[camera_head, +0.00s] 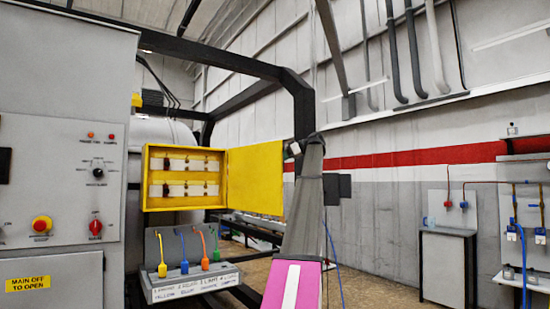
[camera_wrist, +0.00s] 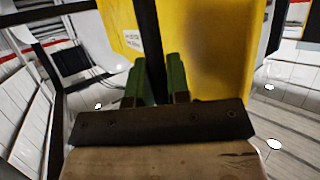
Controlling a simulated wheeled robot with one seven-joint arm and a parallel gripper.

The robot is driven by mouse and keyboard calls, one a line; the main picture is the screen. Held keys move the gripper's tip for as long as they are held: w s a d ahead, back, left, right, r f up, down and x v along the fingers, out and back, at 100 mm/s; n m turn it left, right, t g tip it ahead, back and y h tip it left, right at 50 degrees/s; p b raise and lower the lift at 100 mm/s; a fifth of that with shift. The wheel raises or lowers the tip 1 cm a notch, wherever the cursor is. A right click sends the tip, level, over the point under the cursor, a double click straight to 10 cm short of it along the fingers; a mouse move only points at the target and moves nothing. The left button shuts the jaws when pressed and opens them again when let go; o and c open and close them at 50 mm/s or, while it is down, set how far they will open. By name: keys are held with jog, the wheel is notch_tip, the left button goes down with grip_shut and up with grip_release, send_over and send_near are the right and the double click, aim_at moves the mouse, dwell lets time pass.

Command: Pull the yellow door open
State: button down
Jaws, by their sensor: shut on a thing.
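The yellow door (camera_head: 255,175) stands swung wide open to the right of its yellow box (camera_head: 146,180), and the inside of the box shows. My gripper (camera_head: 292,149) is at the free right edge of the door in the head view. In the wrist view my gripper (camera_wrist: 161,80) has its two green fingers closed around a dark upright bar (camera_wrist: 150,35) against the yellow door (camera_wrist: 215,50). The bar looks like the door's handle or edge; the exact grip point is partly hidden by the fingers.
A console with coloured levers (camera_head: 190,285) stands below the box. A grey control cabinet (camera_head: 60,150) is on the left. A dark frame beam (camera_head: 303,105) rises behind the door. A small table (camera_head: 447,265) stands at the right wall, with open floor before it.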

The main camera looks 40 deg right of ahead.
jog(key=shift+w+d+n+y, duration=0.15)
jog(key=shift+d+y, duration=0.05)
jog(key=shift+d, duration=0.3)
jog(key=shift+w+d+n+y, duration=0.1)
jog(key=shift+d+n+y, duration=0.1)
jog(key=shift+d, duration=0.25)
jog(key=c, duration=1.1)
grip_release()
jog(key=v, duration=1)
jog(key=shift+d+r, duration=0.25)
jog(key=shift+r, duration=0.1)
jog(key=shift+s, duration=0.2)
